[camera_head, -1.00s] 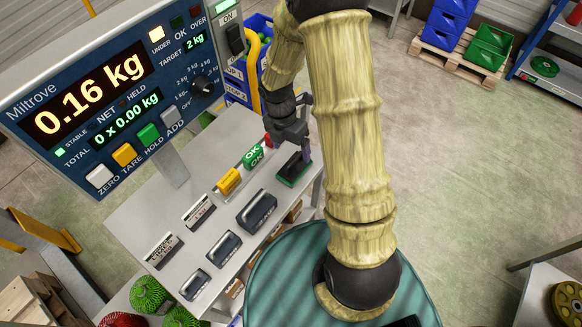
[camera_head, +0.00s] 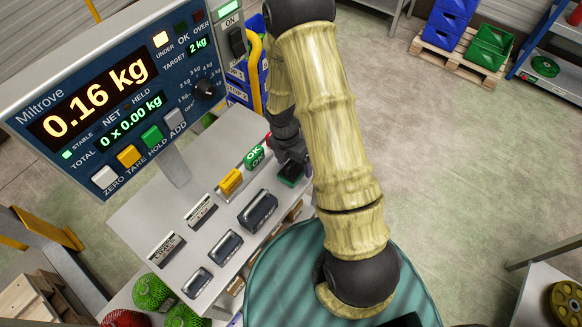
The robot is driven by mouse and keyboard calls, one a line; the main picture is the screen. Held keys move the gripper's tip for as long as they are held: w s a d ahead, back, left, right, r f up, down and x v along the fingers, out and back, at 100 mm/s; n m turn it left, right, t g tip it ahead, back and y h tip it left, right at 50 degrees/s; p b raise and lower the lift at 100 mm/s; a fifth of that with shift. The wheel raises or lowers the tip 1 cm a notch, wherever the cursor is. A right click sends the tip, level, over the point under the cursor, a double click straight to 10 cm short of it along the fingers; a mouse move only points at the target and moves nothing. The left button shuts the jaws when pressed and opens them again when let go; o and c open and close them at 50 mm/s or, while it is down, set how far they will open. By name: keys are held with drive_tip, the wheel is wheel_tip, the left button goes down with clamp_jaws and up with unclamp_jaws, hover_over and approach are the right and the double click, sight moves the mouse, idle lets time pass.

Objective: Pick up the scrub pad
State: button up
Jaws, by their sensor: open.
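The scrub pad (camera_head: 290,177), green with a dark top, lies near the right edge of the grey table (camera_head: 150,215). My gripper (camera_head: 294,163) is right above the pad, pointing down at it, and covers part of it. The fingers are small and partly hidden behind my arm. They are open; I cannot tell whether they touch the pad or reach around it.
A large scale display (camera_head: 105,100) reading 0.16 kg stands at the left. Green OK (camera_head: 255,157) and yellow (camera_head: 230,181) blocks stand left of the pad.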

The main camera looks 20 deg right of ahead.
idle(0.5)
drive_tip(key=c, duration=1.1)
wheel_tip(320, 180, up, 10)
drive_tip(key=shift+f+b, duration=0.1)
drive_tip(key=shift+b, duration=0.5)
drive_tip(key=o, duration=0.4)
drive_tip(key=shift+c, duration=1.4)
